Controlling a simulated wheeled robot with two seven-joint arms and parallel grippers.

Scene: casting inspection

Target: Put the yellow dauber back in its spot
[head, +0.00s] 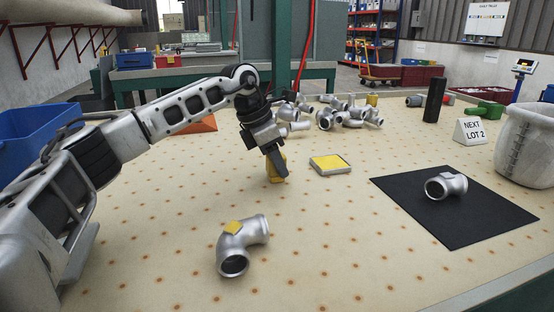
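The yellow dauber (271,175) is upright at my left gripper (279,168), in the middle of the table. A grey finger of that gripper covers part of the dauber, and the gap between the fingers is hidden. The dauber's lower end is at or just above the tabletop; I cannot tell which. A flat yellow pad in a grey tray (330,163) lies just right of it. My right gripper is not in view.
A pipe elbow (243,245) with a yellow patch lies in front. Another elbow (446,186) lies on a black mat (420,212). Several elbows (340,113) are heaped behind. A "NEXT LOT 2" sign (470,131) and white bin (526,145) stand right. A blue crate (38,150) is left.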

